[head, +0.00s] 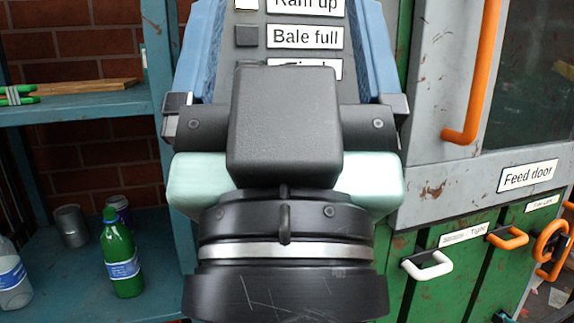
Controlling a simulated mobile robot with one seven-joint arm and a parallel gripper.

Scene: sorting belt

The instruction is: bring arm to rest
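My gripper (288,45) fills the middle of the head view, seen from behind, with its dark wrist and pale green housing nearest me. Its two blue fingers stand wide apart at left and right and run up past the top edge, so their tips are out of frame. Nothing shows held between them. Behind the gap is a grey panel with labels "Ram up" (305,5) and "Bale full" (305,37); a lower label is mostly hidden by the gripper.
At left, a blue shelf (95,108) holds a green bottle (122,262), a clear bottle (12,280) and cans (71,226). At right, a green and grey machine has an orange handle (474,80), a "Feed door" label (528,176) and smaller white and orange handles (428,266).

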